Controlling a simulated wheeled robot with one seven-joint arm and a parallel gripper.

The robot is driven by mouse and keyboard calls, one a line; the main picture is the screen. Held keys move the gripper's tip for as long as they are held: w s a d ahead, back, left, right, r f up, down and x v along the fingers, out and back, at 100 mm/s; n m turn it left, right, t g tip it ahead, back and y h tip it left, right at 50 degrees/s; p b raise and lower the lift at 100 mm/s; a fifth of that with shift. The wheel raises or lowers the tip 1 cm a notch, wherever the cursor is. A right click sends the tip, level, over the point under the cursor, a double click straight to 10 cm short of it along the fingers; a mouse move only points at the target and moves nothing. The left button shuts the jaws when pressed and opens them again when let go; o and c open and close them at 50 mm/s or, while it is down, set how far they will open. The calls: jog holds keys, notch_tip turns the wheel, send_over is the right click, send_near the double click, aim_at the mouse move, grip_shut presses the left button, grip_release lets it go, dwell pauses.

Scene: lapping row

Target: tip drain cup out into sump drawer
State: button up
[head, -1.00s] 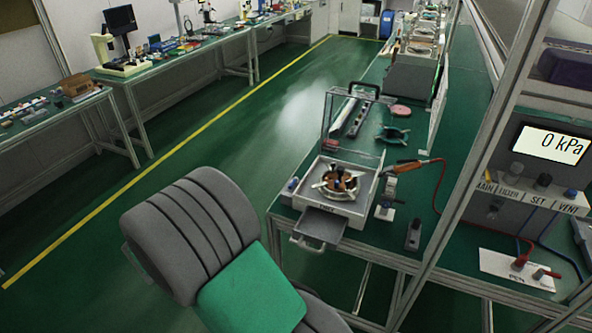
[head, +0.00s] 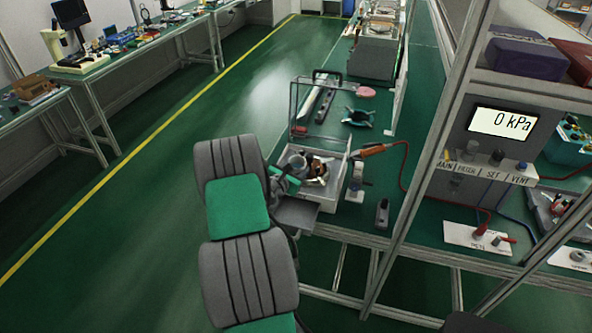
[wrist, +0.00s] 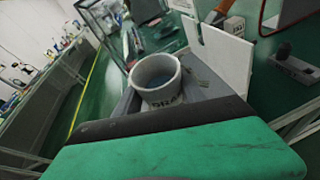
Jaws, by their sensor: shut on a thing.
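The drain cup (wrist: 157,82) is a pale grey open cylinder with dark lettering, partly cut off, on its side. It looks roughly upright in the wrist view, with a bluish-grey inside. My gripper (head: 284,182) is shut on it, at the left front of the white lapping unit in the head view; the fingertips are mostly hidden. The cup also shows in the head view (head: 297,161). The sump drawer (head: 298,214) is a grey tray pulled out of the unit's front, below and slightly right of my gripper. My arm hides part of it.
The white lapping unit (head: 329,200) holds a round copper-coloured part and stands at the bench corner. A clear guard frame (head: 318,113) rises behind it. Green floor is open at left.

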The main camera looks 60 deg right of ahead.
jog(key=shift+w+d+f+m+t+h+b, duration=0.15)
jog(key=shift+f+m+h+b, duration=0.2)
jog(key=shift+b, duration=1)
jog(key=shift+a+f+m+t+h+b, duration=0.1)
jog(key=shift+f+m+t+h+b, duration=0.25)
jog(key=shift+b, duration=1.05)
jog(key=shift+w+d+f+m+h+b, duration=0.15)
jog(key=shift+f+b, duration=0.3)
jog(key=shift+b, duration=0.9)
jog(key=m+h+b, duration=0.1)
jog(key=b, duration=0.4)
jog(key=f+m+h+b, duration=0.1)
jog(key=b, duration=0.5)
jog(key=shift+w+f, duration=0.1)
jog(key=shift+f, duration=0.2)
jog(key=m+h+b, duration=0.1)
jog(key=m+b, duration=0.1)
jog(key=b, duration=0.5)
jog(key=m+h+b, duration=0.2)
jog(key=b, duration=0.5)
jog(key=shift+a+f, duration=0.1)
jog(key=shift+f, duration=0.25)
jog(key=m+b, duration=0.1)
jog(key=b, duration=0.2)
jog(key=m+g+h+b, duration=0.1)
jog(key=b, duration=0.3)
jog(key=shift+s+a+f+m+g, duration=0.1)
jog(key=shift+s+f+m+g, duration=0.15)
jog(key=shift+m+g, duration=0.1)
